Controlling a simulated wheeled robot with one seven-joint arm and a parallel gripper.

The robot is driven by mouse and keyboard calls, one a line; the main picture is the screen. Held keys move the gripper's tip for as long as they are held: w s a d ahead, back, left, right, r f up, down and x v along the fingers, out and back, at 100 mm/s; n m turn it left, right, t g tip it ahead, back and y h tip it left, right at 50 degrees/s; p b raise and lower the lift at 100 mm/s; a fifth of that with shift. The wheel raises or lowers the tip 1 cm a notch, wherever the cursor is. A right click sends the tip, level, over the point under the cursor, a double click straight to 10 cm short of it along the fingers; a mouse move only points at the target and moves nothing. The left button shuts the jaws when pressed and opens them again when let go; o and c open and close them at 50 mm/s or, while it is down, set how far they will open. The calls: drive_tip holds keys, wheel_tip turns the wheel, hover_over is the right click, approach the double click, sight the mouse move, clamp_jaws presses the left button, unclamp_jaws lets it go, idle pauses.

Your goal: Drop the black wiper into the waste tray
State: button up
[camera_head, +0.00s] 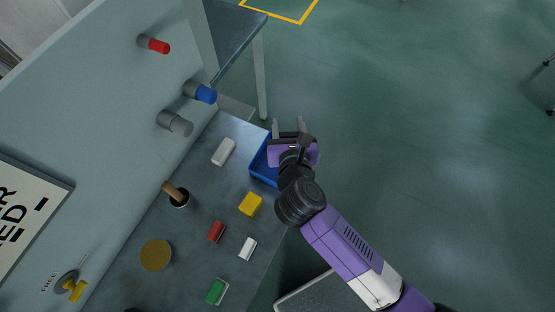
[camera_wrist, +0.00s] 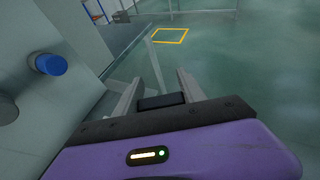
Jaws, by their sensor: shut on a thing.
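My gripper (camera_head: 288,124) is above the far right end of the bench, beside and partly over the blue tray (camera_head: 256,170), which I take as the waste tray. The gripper and wrist hide much of the tray, so its inside is mostly out of sight. In the wrist view, my gripper (camera_wrist: 157,92) is shut on a black block-like thing (camera_wrist: 160,101), the black wiper, held between the two pale fingers. The wiper cannot be made out clearly in the head view. The tray is not visible in the wrist view.
The grey bench holds a white block (camera_head: 223,152), yellow block (camera_head: 250,204), red block (camera_head: 216,231), green block (camera_head: 216,291) and a pot with a wooden handle (camera_head: 175,193). Red (camera_head: 155,45) and blue (camera_head: 202,92) pegs project from the panel. Open floor lies right.

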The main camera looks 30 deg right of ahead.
drive_tip(key=shift+f+b, duration=2.7)
drive_tip(key=shift+b, duration=0.05)
drive_tip(key=o, duration=1.4)
drive_tip(key=v, duration=0.7)
drive_tip(key=shift+s+r+b, duration=0.2)
drive_tip(key=shift+s+b, duration=0.15)
drive_tip(key=shift+b, duration=0.05)
drive_tip(key=shift+a, duration=0.1)
